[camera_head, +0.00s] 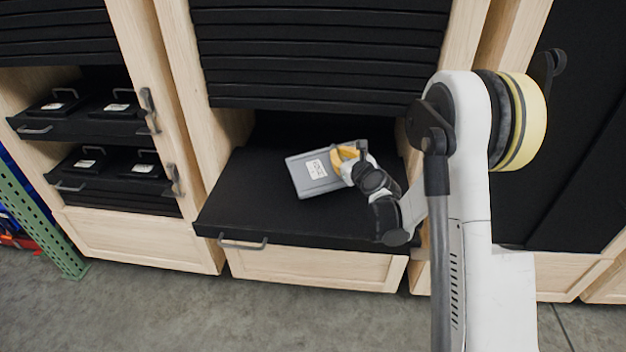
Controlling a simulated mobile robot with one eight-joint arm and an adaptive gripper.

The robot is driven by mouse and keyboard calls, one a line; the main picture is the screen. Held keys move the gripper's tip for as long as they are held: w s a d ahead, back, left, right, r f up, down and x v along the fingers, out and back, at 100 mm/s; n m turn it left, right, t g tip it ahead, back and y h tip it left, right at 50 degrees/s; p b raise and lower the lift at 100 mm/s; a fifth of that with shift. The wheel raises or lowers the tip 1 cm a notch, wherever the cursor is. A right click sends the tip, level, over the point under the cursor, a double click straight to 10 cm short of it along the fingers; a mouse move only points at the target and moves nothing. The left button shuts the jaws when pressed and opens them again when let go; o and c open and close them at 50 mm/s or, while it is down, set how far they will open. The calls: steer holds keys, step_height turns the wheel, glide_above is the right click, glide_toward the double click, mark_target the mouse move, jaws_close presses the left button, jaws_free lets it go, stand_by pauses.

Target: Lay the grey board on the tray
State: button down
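The grey board (309,175) is a flat rectangular slab with a white label on its face. It is over the black pull-out tray (255,200), near the middle. Whether it touches the tray or is held a little above it I cannot tell. My gripper (345,157), with yellow fingers, is at the board's right edge. The fingers appear closed around that edge, partly hidden by the wrist. The tray is pulled out of the wooden cabinet and has a handle (243,244) on its front edge.
A black slatted shutter (320,55) hangs above the tray opening. Wooden posts (176,90) flank it. Shelves at left hold several black boxes (120,106). A green rack post (45,225) stands at far left. The tray's left and front areas are bare.

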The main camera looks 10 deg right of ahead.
mark_target(316, 158)
steer(key=a+f, duration=0.1)
steer(key=a, duration=0.1)
steer(key=w+a+f+b, duration=0.1)
steer(key=a, duration=0.1)
steer(key=w+a+f+b, duration=0.1)
steer(key=shift+a+f, duration=0.35)
steer(key=shift+a, duration=0.05)
step_height(316, 158, down, 4)
steer(key=shift+f+b, duration=0.1)
steer(key=shift+b, duration=1)
steer(key=shift+r, duration=0.2)
steer(key=c, duration=1.6)
jaws_free()
